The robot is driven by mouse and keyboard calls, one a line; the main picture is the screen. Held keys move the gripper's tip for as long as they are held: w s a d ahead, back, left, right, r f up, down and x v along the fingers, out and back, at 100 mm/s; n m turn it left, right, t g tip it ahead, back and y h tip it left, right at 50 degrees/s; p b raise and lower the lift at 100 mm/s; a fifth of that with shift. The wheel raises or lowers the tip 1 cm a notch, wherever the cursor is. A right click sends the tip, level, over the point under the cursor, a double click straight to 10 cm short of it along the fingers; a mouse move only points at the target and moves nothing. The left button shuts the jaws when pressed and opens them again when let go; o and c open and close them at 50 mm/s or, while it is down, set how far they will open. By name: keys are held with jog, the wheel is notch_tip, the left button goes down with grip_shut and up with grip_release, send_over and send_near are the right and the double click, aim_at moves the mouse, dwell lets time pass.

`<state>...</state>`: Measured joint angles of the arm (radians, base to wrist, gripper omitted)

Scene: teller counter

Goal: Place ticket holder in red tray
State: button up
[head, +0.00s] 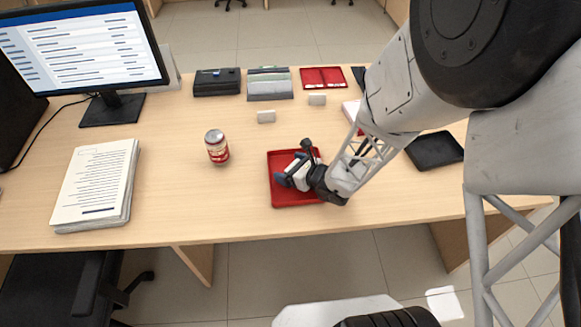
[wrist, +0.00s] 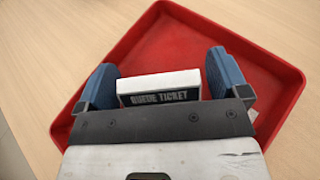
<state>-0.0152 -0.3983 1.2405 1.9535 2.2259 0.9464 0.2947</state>
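The ticket holder (wrist: 160,88) is a small white block with a dark front marked "QUEUE TICKET". In the wrist view it lies between the two blue fingers of my gripper (wrist: 162,85), close to both. I cannot tell whether both fingers press on it. The red tray (wrist: 284,84) is under the holder and fingers. In the head view the red tray (head: 290,200) lies near the front of the desk. My gripper (head: 294,170) is over or inside it, with the white holder (head: 301,172) between the fingers. The holder's underside is hidden.
A soda can (head: 217,146) stands left of the tray. A paper stack (head: 97,185) and a monitor (head: 85,48) are further left. A black tray (head: 434,150) lies right.

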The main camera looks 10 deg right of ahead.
jog(key=shift+r, duration=0.2)
jog(key=shift+v, duration=6)
jog(key=shift+r, duration=0.1)
jog(key=s+a+r+n+g, duration=0.2)
jog(key=s+r+n+g, duration=0.15)
jog(key=r+n, duration=0.4)
jog(key=s+a+r+n+g, duration=0.2)
jog(key=s+r+n+g, duration=0.15)
jog(key=r+n, duration=0.4)
jog(key=s+d+r+n+h, duration=0.4)
jog(key=r+n+h, duration=0.1)
jog(key=r+n, duration=0.1)
jog(key=s+d+r+n+h, duration=0.4)
jog(key=r+n, duration=0.1)
jog(key=r, duration=0.4)
jog(key=shift+s+d+r+n+h, duration=0.15)
jog(key=shift+d+r+n+h, duration=0.05)
jog(key=shift+d+n+h, duration=0.2)
